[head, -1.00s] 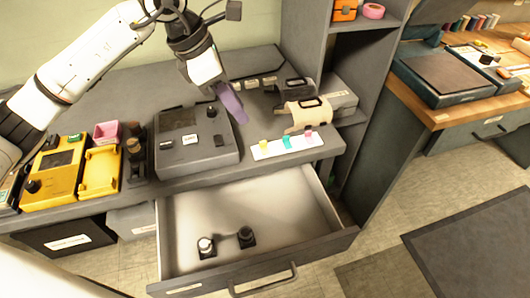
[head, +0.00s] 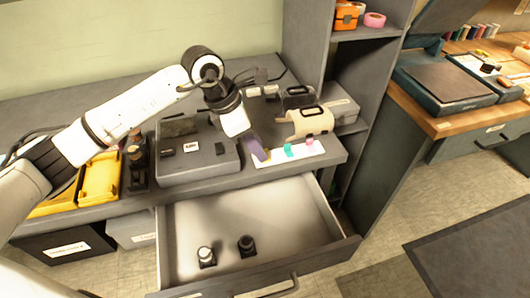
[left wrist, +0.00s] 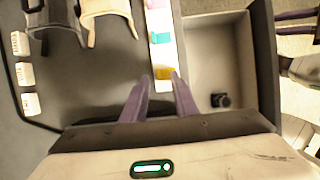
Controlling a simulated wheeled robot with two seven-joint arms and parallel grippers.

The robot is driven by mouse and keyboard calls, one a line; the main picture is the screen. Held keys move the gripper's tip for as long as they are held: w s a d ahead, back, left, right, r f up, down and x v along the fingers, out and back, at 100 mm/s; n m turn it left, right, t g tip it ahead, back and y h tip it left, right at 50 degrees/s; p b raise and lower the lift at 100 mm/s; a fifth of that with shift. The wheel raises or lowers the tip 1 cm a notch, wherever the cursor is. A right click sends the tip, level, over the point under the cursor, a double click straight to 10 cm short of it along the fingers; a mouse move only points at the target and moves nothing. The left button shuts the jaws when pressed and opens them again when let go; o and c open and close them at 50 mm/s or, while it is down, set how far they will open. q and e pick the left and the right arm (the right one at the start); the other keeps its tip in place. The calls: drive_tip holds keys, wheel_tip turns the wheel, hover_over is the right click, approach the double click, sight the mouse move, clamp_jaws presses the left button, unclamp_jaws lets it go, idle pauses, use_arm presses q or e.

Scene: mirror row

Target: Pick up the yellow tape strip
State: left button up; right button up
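The yellow tape strip (left wrist: 165,73) sticks to a white card (left wrist: 159,20) at the desk's front edge. In the head view the strip (head: 267,155) is partly hidden by my left gripper (head: 259,151). A teal strip (head: 289,150) and a pink strip (head: 310,145) are on the same card to its right. My left gripper's two purple fingers are apart in the left wrist view (left wrist: 161,78), empty, with the yellow strip between and just beyond their tips. I cannot tell whether they touch the card.
A grey device (head: 190,165) stands left of the gripper. A beige tape dispenser (head: 312,122) stands just behind the card, and a grey shelf (head: 310,60) behind right.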

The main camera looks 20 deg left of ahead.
use_arm(q)
clamp_jaws()
